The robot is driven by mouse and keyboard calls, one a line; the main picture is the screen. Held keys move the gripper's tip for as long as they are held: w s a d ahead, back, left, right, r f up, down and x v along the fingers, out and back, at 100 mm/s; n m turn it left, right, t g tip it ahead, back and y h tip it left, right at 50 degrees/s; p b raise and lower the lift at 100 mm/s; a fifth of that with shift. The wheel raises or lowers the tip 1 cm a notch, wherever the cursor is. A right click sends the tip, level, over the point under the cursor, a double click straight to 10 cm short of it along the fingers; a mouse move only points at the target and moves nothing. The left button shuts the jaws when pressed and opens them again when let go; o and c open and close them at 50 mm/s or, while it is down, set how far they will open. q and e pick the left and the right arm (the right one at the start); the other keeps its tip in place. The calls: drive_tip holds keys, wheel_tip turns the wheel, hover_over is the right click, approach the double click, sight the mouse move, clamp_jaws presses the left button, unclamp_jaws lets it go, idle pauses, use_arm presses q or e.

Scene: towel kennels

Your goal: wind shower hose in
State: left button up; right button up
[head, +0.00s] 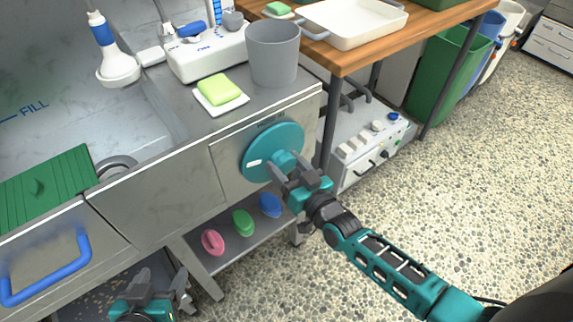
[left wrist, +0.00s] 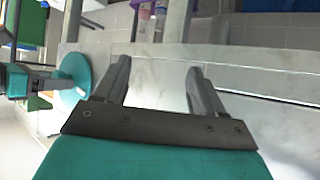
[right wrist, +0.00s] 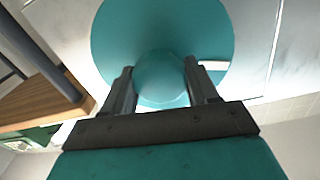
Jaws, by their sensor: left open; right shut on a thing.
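A round teal crank disc (head: 259,141) is mounted on the metal front panel of the tub. My right gripper (head: 285,170) is shut on the teal knob (right wrist: 161,78) that sticks out near the disc's edge. In the right wrist view the disc (right wrist: 120,28) fills the top, with a white mark beside the knob. The shower head (head: 118,66) with a blue collar hangs over the tub at the upper left; its hose is mostly hidden. My left gripper (head: 172,284) is open and empty, low in front of the tub; it also shows in the left wrist view (left wrist: 158,80).
A grey bucket (head: 273,55) and a green sponge (head: 219,89) stand on the ledge above the disc. Pink, green and blue brushes (head: 242,222) lie on a lower shelf. A wooden table (head: 372,50) and a white machine (head: 369,150) stand to the right.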

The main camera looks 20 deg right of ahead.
drive_tip(key=c, duration=0.7)
drive_tip(key=m, duration=0.3)
drive_tip(key=shift+m, duration=0.3)
drive_tip(key=m, duration=0.4)
drive_tip(key=shift+m, duration=0.3)
drive_tip(key=m, duration=0.3)
drive_tip(key=shift+m+g+b, duration=0.4)
drive_tip(key=shift+m, duration=1.2)
drive_tip(key=o, duration=1.5)
